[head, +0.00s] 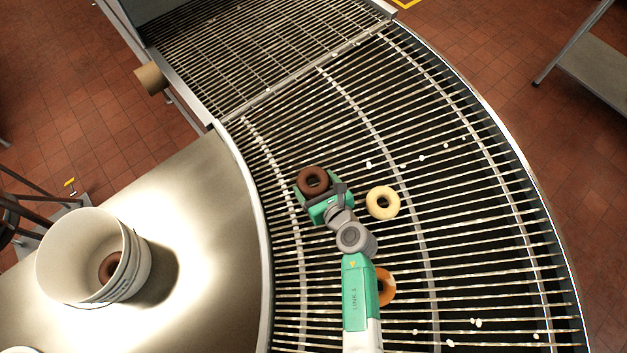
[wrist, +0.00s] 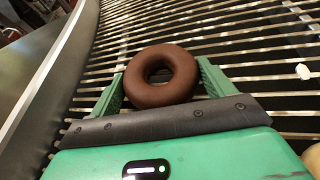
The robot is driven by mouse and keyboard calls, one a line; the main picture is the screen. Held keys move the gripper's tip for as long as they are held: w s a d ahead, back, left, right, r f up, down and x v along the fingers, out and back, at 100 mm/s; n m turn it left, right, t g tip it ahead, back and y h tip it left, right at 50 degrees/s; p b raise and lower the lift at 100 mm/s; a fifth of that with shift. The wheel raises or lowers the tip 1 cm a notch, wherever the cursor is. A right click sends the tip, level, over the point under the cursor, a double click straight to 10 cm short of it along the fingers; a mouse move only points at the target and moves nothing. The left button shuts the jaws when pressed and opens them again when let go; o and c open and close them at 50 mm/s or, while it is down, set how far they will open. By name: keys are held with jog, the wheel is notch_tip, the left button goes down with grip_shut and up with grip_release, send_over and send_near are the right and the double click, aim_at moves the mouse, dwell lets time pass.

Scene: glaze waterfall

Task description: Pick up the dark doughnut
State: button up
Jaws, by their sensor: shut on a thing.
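The dark doughnut (head: 313,180) is a brown ring over the curved wire conveyor. My green gripper (head: 318,187) is shut on it, with one finger on each side. In the wrist view the dark doughnut (wrist: 161,77) sits between the two green fingers of my gripper (wrist: 162,86), its hole facing up toward the camera. I cannot tell whether the doughnut is touching the wires or raised a little above them.
A pale doughnut (head: 382,202) lies just right of my gripper. An orange-brown doughnut (head: 386,286) is partly hidden by my arm. A white bucket (head: 140,262) with a brown doughnut (head: 110,267) inside stands on the metal table (head: 205,200) at left. White crumbs dot the conveyor (head: 470,230).

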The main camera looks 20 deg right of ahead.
jog(key=shift+r, duration=0.1)
jog(key=shift+r, duration=0.35)
notch_tip(320, 180, up, 3)
jog(key=shift+s+a+r+p, duration=0.1)
jog(key=shift+p, duration=1.1)
jog(key=s+a, duration=0.2)
jog(key=s, duration=0.2)
jog(key=s+a+p, duration=0.1)
jog(key=s+a, duration=0.2)
jog(key=s, duration=0.2)
jog(key=s+a+r+p, duration=0.1)
jog(key=s+a, duration=0.1)
jog(key=s, duration=0.2)
jog(key=shift+s+a, duration=0.35)
jog(key=shift+s, duration=0.05)
